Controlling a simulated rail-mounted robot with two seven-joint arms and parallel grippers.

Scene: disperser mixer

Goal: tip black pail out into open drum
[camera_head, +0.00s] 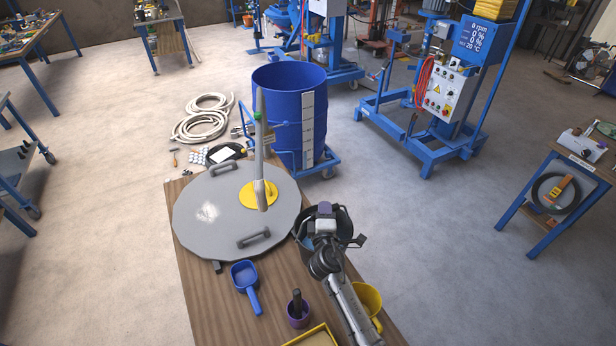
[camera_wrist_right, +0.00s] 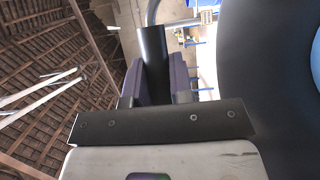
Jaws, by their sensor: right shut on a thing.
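The black pail (camera_head: 347,222) stands on or just above the right part of the wooden bench, partly hidden by my right arm and gripper. My right gripper (camera_head: 325,212) is at the pail's near side. In the right wrist view its purple-padded fingers (camera_wrist_right: 158,82) are shut on a black strip of the pail, and the pail's dark curved body (camera_wrist_right: 255,80) fills the right side. What is inside the pail is hidden. The open blue drum (camera_head: 276,125) stands beyond the bench, upright, with a white scale strip on its side. My left gripper is not in view.
A large grey lid (camera_head: 200,215) with handles lies on the bench, left of the pail. A tall grey pole (camera_head: 259,140) rises in front of the drum. A blue scoop (camera_head: 246,285), purple cup (camera_head: 298,312) and yellow jug (camera_head: 369,298) are near.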

